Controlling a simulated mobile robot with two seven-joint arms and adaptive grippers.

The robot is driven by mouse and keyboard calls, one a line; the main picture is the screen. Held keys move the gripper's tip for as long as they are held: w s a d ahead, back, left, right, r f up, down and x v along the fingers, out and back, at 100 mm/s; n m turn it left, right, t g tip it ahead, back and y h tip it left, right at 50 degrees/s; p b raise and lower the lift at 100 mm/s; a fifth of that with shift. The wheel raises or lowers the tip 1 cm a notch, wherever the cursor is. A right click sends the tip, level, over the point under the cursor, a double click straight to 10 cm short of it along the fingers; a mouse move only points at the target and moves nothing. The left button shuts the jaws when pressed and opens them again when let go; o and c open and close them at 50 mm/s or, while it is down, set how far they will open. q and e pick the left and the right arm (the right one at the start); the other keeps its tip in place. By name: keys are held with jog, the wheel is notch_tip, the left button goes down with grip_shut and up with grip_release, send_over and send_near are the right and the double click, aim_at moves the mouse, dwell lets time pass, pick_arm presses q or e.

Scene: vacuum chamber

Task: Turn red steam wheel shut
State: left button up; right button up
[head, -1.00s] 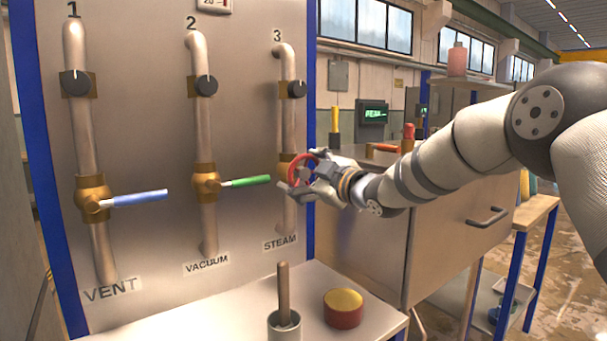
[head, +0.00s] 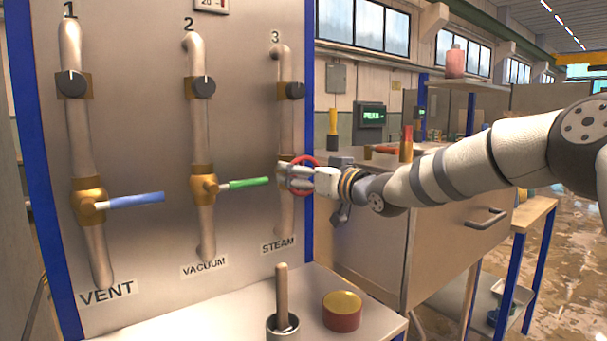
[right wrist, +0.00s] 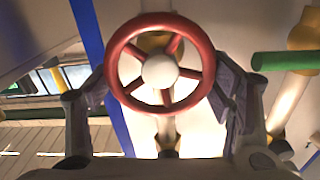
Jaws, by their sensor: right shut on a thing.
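The red steam wheel (head: 303,161) sits on pipe 3, above the STEAM label (head: 278,246). In the right wrist view the wheel (right wrist: 117,51) faces the camera, with a pale round hub and several spokes. My right gripper (head: 297,176) is at the wheel and covers much of it in the head view. In the right wrist view its fingers (right wrist: 160,90) stand at the left and right sides of the rim, shut on it. My left gripper is in neither view.
The green VACUUM lever (head: 248,183) points toward the steam pipe, left of my gripper. The blue VENT lever (head: 137,199) is farther left. A cup with a rod (head: 282,300) and a red round tin with a yellow top (head: 342,311) stand on the ledge below.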

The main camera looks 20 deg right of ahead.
jog(key=shift+r+m, duration=0.2)
jog(key=shift+m, duration=0.4)
jog(key=shift+d+r+m, duration=0.1)
jog(key=shift+m, duration=0.2)
jog(key=o, duration=1.2)
jog(key=shift+f, duration=0.2)
jog(key=v, duration=1.2)
